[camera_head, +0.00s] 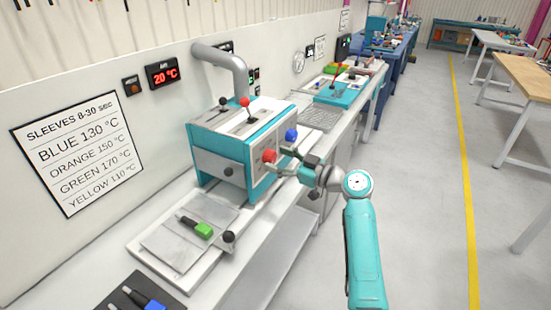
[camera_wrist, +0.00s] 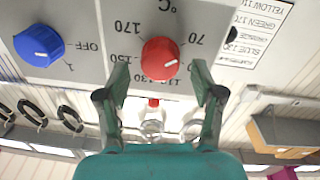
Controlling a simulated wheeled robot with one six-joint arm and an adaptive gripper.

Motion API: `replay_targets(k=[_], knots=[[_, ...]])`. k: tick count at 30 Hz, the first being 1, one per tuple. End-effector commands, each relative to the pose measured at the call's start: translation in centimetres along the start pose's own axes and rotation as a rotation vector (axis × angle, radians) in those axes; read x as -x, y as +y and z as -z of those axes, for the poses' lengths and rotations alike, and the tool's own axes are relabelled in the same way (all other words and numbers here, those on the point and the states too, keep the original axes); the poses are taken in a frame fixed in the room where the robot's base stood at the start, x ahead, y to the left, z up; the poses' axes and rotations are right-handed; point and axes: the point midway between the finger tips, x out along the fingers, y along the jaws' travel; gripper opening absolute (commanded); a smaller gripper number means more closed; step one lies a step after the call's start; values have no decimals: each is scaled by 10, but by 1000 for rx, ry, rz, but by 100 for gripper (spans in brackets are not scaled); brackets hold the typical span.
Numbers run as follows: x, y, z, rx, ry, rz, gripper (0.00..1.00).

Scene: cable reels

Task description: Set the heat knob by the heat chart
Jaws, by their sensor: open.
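The red heat knob (camera_head: 269,156) is on the end face of the teal and white heater (camera_head: 222,150). In the wrist view the red knob (camera_wrist: 160,58) has a scale around it with 70, 110, 130, 150 and 170 °C; I cannot tell clearly where it points. My gripper (camera_head: 287,161) is open at this face. In the wrist view its fingertips (camera_wrist: 159,75) are spread on either side of the red knob, with gaps. The heat chart (camera_head: 80,152) on the wall reads blue 130, orange 150, green 170, yellow 110 °C. A display (camera_head: 163,74) reads 20 °C.
A blue knob (camera_wrist: 38,45) marked OFF and 1 sits beside the red one. A green-sleeved piece (camera_head: 203,230) lies on the plate before the heater. A blue-sleeved piece (camera_head: 152,304) lies on a dark mat at the front. The aisle floor at right is clear.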

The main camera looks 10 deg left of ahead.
Motion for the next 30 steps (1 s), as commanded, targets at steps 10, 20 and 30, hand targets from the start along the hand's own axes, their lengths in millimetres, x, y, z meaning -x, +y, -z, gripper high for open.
replay_targets(k=[10, 20, 30], knots=[[-15, 0, 0, 1, 0, 0, 67], [-15, 0, 0, 0, 0, 0, 22], [-15, 0, 0, -20, -1, 1, 7]])
